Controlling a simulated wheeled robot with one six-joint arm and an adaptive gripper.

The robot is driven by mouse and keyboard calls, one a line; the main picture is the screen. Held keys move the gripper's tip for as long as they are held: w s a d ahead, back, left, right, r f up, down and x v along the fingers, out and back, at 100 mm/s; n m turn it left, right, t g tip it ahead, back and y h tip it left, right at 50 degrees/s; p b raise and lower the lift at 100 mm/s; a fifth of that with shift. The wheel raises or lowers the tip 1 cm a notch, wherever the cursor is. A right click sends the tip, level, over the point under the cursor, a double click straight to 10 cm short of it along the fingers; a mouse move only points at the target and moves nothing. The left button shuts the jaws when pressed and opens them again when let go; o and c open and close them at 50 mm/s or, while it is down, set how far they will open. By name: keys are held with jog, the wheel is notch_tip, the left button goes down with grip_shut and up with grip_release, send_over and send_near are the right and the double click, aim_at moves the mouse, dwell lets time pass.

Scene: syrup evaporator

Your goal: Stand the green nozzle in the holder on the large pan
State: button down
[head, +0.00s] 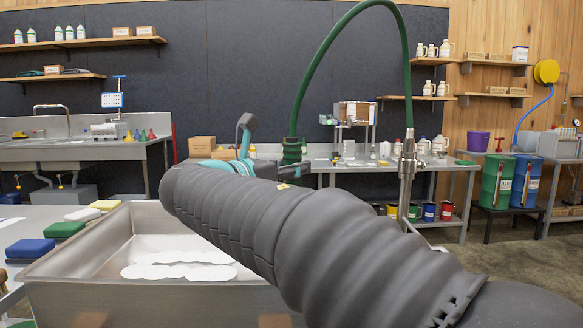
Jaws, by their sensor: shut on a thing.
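The green nozzle (291,149) is upright at the end of a thick green hose (319,45), just beyond the far end of my arm. My gripper (290,161) is shut on it, mostly hidden behind my grey sleeved arm. The nozzle's lower end is hidden there too. The hose arches up and right, then down to a metal post (407,165). The large pan (150,293) is a steel basin at the front left with white, foam-like patches inside. My arm covers its right side. I cannot make out the holder.
Blue, green and cream pads (64,230) lie left of the pan. A steel bench (345,167) with boxes and jugs stands behind, with coloured cans (429,211) below. The floor at the right is open.

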jog(key=shift+f+b, duration=0.5)
jog(key=shift+f, duration=1.9)
dwell(1.2)
dwell(0.3)
jog(key=c, duration=0.7)
grip_release()
jog(key=shift+a, duration=0.1)
